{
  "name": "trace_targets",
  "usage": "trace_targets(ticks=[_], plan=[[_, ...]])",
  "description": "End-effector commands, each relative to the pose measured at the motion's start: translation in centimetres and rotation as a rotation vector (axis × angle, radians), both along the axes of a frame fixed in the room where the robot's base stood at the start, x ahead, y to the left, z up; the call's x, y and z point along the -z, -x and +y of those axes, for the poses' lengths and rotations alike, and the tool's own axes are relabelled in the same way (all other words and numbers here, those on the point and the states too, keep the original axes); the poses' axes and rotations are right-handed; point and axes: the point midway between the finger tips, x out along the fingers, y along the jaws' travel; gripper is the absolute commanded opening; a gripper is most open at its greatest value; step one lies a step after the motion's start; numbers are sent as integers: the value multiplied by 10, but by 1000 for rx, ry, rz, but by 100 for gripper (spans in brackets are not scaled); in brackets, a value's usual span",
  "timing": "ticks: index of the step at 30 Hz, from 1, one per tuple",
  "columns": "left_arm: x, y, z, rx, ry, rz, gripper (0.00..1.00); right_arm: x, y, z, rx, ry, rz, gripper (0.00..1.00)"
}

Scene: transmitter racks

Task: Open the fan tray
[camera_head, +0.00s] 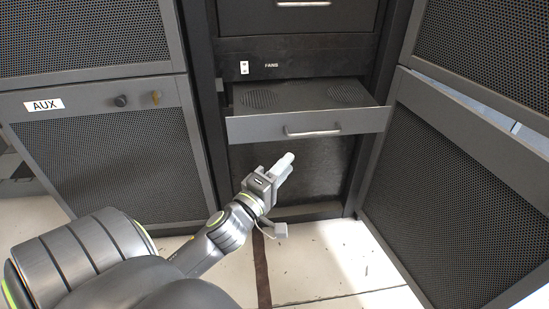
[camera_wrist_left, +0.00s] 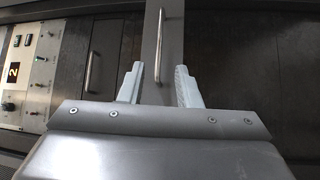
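The fan tray (camera_head: 300,95) is slid out of the rack below the FANS label, with two round grilles on its top. Its grey front panel (camera_head: 250,128) carries a silver bar handle (camera_head: 312,131). My left gripper (camera_head: 287,160) is below and slightly left of this handle in the head view. In the left wrist view my left gripper (camera_wrist_left: 158,70) has its two pale fingers spread, with nothing clamped. The handle (camera_wrist_left: 160,45) appears upright there, its lower end in the picture between the fingertips; their exact depth gap is unclear. My right gripper is not in view.
A drawer handle (camera_head: 303,3) is above the FANS panel (camera_head: 290,67). The AUX mesh panel (camera_head: 110,160) stands left, and an angled mesh door (camera_head: 450,190) stands right. Pale floor (camera_head: 330,260) is clear in front. The wrist view shows a switch panel (camera_wrist_left: 30,65).

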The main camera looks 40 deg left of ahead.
Motion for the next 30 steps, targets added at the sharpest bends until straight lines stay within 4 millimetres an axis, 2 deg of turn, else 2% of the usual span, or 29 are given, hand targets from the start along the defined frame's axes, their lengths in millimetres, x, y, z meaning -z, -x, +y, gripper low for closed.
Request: trace_targets(ticks=[3,9,30], plan=[[5,18,-1,-1,-2,2,30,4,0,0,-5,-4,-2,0],[5,33,-2,1,-1,0,30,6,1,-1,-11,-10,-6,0],[4,35,-4,5,-11,-4,30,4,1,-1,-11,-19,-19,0]])
